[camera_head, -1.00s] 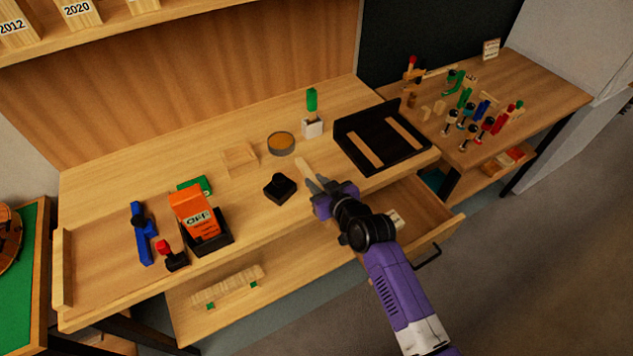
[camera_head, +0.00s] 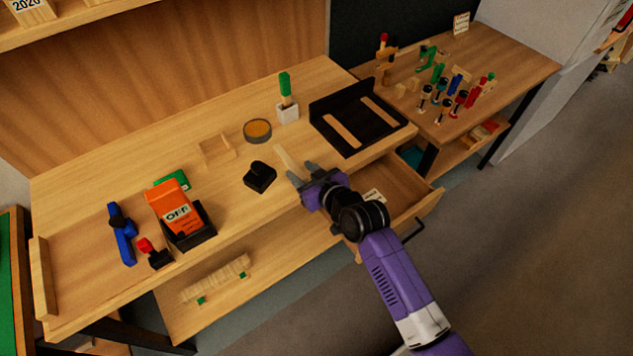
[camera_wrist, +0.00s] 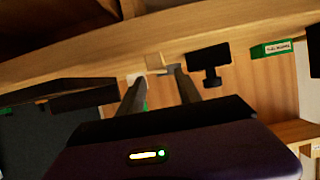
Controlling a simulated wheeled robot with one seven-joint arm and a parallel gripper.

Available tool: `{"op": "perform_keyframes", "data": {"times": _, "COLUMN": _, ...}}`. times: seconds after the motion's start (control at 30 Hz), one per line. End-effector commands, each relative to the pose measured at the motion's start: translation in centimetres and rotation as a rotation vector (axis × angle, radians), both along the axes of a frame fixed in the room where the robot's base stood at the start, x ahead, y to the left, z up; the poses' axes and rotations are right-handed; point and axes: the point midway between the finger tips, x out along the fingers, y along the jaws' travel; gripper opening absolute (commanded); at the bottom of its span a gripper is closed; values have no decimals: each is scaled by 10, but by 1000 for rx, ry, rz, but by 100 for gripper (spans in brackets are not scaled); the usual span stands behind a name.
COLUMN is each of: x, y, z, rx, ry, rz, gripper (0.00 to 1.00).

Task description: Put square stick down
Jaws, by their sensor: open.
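A pale wooden stick (camera_head: 288,160), which seems to be the square stick, is on the bench top near its front edge, right of a black block (camera_head: 260,177). My gripper (camera_head: 304,171) is open, with its two grey fingertips at the stick's near end. I cannot tell whether a finger touches the stick or whether its near end lies between the jaws. In the wrist view, my gripper's fingers (camera_wrist: 158,76) stand apart, and a pale wooden piece (camera_wrist: 153,62) shows beyond them. I cannot tell whether that piece is the stick.
A black tray (camera_head: 330,99) with two pale strips lies to the right. A round tin (camera_head: 257,131), a white holder (camera_head: 287,113) and a shallow wooden tray (camera_head: 231,153) stand behind. An orange box (camera_head: 168,206) is left. An open drawer (camera_head: 430,199) juts out below my gripper.

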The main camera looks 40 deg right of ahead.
Motion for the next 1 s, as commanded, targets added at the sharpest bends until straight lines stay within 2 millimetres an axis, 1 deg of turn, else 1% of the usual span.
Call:
{"op": "perform_keyframes", "data": {"times": 0.03, "x": -12, "y": 0, "z": 2, "rx": 0, "ry": 2, "rz": -1, "gripper": 41}}
{"op": "perform_keyframes", "data": {"times": 0.2, "x": -42, "y": 0, "z": 15, "rx": -1, "ry": 1, "rz": 0, "gripper": 41}}
{"op": "perform_keyframes", "data": {"times": 0.4, "x": -69, "y": 0, "z": 27, "rx": 0, "ry": 1, "rz": 0, "gripper": 41}}
{"op": "perform_keyframes", "data": {"times": 0.6, "x": -79, "y": 0, "z": 32, "rx": 0, "ry": 1, "rz": 0, "gripper": 41}}
{"op": "perform_keyframes", "data": {"times": 0.87, "x": -82, "y": 0, "z": 31, "rx": 0, "ry": 2, "rz": -1, "gripper": 41}}
{"op": "perform_keyframes", "data": {"times": 0.93, "x": -90, "y": 2, "z": 28, "rx": -2, "ry": 2, "rz": -4, "gripper": 41}}
{"op": "perform_keyframes", "data": {"times": 0.97, "x": -96, "y": 3, "z": 26, "rx": -3, "ry": 4, "rz": -6, "gripper": 41}}
{"op": "perform_keyframes", "data": {"times": 1.0, "x": -107, "y": 4, "z": 23, "rx": -6, "ry": 3, "rz": -10, "gripper": 41}}
